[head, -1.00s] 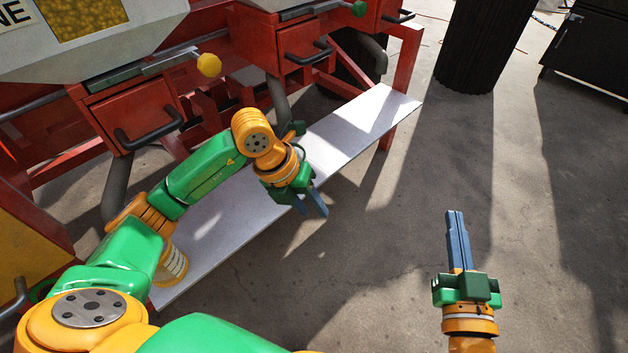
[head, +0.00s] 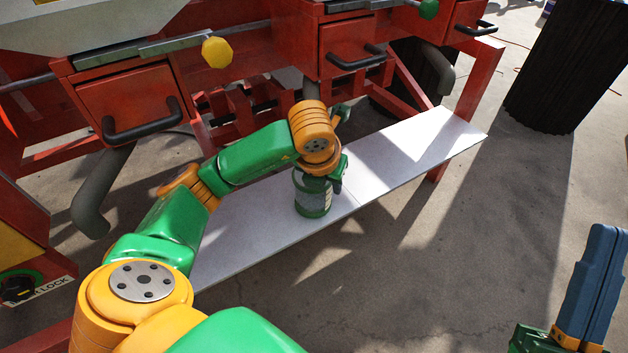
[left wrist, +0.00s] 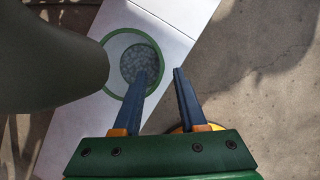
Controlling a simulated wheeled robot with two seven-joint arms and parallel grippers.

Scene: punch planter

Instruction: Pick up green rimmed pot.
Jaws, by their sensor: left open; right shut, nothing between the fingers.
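The green rimmed pot (head: 312,196) stands upright on the white board, just under my left wrist in the head view. In the left wrist view its round green rim (left wrist: 106,72) shows from above, with grey pebble-like contents. My left gripper (left wrist: 160,71) is open above the board. Its left finger overlaps the pot's opening in that view, and its right finger is outside the rim to the right. I cannot tell whether a finger touches the pot. In the head view the left fingers are mostly hidden. My right gripper (head: 606,232) is shut and empty at the right edge.
The white board (head: 415,142) runs along the red machine frame (head: 480,85). A dark grey rounded part (left wrist: 45,60) is close on the left in the left wrist view. Red drawers with black handles (head: 358,58) stand behind. Concrete floor is open in front.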

